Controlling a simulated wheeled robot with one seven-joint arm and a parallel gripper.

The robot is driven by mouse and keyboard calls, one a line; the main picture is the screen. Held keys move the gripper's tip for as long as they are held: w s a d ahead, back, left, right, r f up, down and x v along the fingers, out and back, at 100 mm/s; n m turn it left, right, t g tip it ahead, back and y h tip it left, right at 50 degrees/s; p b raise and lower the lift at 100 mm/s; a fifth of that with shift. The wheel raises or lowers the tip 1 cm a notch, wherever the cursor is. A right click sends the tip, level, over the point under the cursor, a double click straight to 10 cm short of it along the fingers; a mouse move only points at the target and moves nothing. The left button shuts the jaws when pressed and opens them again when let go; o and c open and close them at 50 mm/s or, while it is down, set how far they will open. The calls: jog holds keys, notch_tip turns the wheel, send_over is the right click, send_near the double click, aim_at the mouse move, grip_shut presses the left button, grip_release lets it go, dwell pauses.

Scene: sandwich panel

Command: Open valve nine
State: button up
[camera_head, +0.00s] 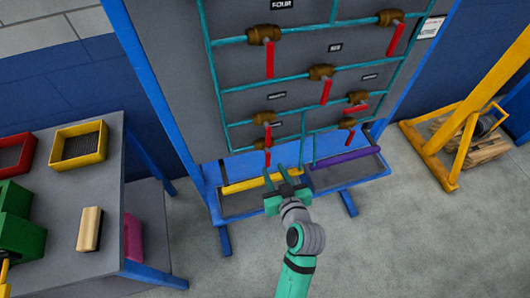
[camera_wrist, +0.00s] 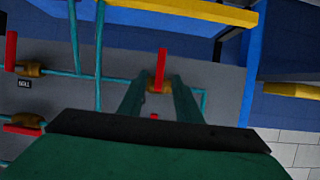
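A grey panel (camera_head: 235,80) carries teal pipes and several brass valves with red handles. My gripper (camera_head: 284,172) is in front of the panel's lower edge, its fingers apart and empty. In the wrist view my gripper (camera_wrist: 158,92) has a brass valve (camera_wrist: 157,86) in line between its fingers. Its red handle (camera_wrist: 162,62) points up in that view. It seems to be the lower-left valve (camera_head: 263,118), whose red handle (camera_head: 267,135) hangs down along the panel. I cannot tell whether the fingers touch it.
A yellow bar (camera_head: 246,184) and a purple bar (camera_head: 342,158) lie on the ledge below the panel. A grey table (camera_head: 55,235) with trays stands at the left. A yellow frame (camera_head: 478,110) stands at the right. The floor between is clear.

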jog(key=shift+w+a+r, duration=0.1)
jog(key=shift+w, duration=0.4)
jog(key=x, duration=1)
jog(key=shift+w+a, duration=0.1)
jog(key=shift+c, duration=0.7)
grip_shut()
